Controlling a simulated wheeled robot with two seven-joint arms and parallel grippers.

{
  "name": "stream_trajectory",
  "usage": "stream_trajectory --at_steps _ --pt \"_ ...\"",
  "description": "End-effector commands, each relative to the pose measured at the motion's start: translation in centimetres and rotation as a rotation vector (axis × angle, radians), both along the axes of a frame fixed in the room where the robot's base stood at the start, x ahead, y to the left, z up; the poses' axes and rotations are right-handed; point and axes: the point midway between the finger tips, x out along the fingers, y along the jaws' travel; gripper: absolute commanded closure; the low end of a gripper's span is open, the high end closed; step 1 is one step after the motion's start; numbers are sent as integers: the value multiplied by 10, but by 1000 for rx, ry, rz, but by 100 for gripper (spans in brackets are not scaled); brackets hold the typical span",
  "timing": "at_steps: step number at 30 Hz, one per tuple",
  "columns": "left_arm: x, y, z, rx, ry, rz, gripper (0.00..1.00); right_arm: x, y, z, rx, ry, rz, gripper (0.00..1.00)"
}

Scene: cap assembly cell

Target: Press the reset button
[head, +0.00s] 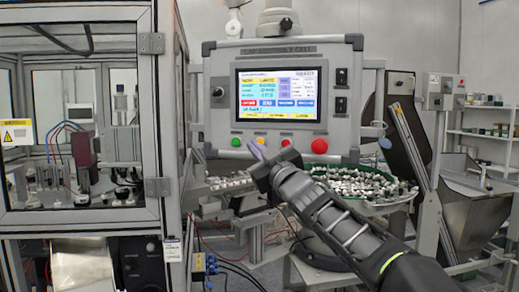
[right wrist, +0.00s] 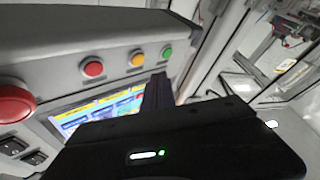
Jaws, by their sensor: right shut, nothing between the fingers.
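The control panel (head: 215,125) carries a row of buttons under its screen: a green button (head: 236,142), a yellow button (head: 260,141), a small red button (head: 285,142) and a large red mushroom button (head: 319,146). No label marking reset is readable. The right wrist view shows the green (right wrist: 167,52), yellow (right wrist: 137,58), small red (right wrist: 93,68) and large red (right wrist: 14,103) buttons. My right gripper (head: 256,150) is shut and empty, its tip overlapping the view just below the yellow button. In the right wrist view the fingers (right wrist: 157,90) appear near the yellow and green buttons; contact cannot be told. My left gripper is out of view.
A lit screen (head: 278,95) sits above the buttons. A bowl of small parts (head: 365,185) lies below the panel at right. A framed glass enclosure (head: 158,100) stands close at left. A metal hopper (head: 475,205) is at far right.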

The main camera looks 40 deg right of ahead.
Motion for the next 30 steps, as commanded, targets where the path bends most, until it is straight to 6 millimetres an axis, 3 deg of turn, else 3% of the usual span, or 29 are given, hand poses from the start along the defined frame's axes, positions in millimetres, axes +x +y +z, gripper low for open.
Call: stream_trajectory --at_steps 10,30 --pt "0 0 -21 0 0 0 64 -18 26 -1 0 -1 -1 100" --pt "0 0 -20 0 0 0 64 -19 27 0 0 0 -1 100"
